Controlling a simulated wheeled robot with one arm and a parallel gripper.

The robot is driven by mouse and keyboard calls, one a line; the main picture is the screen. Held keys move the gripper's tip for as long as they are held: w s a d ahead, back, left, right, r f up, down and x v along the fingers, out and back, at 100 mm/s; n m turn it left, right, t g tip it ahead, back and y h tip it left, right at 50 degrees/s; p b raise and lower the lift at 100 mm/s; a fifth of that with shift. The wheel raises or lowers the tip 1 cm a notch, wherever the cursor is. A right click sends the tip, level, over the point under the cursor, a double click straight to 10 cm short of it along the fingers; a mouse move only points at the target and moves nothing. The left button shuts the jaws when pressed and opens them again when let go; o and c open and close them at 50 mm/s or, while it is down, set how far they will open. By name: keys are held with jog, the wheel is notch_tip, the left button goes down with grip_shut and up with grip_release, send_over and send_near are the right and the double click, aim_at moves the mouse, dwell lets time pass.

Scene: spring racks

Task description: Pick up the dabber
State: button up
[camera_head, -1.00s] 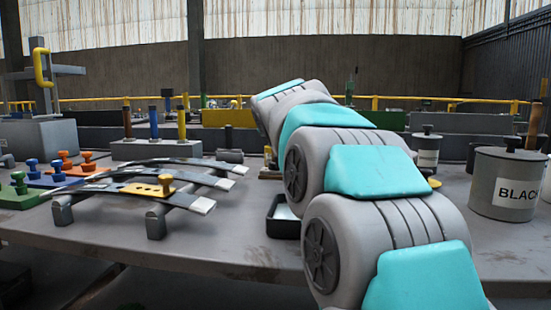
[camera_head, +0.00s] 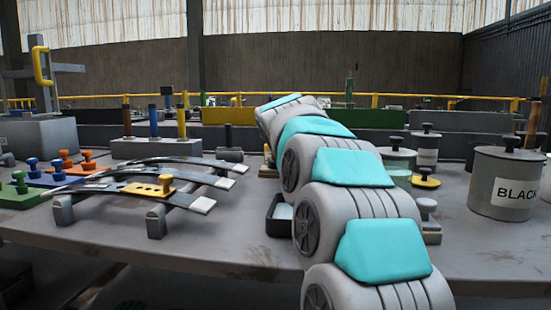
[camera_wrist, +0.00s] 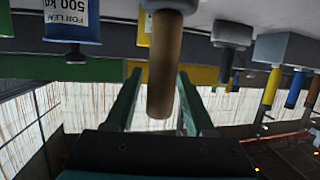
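In the wrist view, a tool with a brown cylindrical handle (camera_wrist: 165,65) and a grey base, which looks like the dabber, reaches between the two dark green fingers of my gripper (camera_wrist: 160,105). The fingers stand apart on either side of the handle, and I see no clear grip on it. The wrist picture is upside down, with the table surface at the top. In the head view, my arm hides the gripper and most of this tool.
A block (camera_head: 143,149) with brown, blue and yellow handles stands at the back left. A leaf-spring rack (camera_head: 155,220) is in front of it. A small dark tray (camera_head: 279,222) lies beside my arm. A pot marked BLACK (camera_head: 505,188) stands at the right. A blue labelled weight (camera_wrist: 72,20) is near my gripper.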

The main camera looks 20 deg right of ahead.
grip_shut()
dwell(1.1)
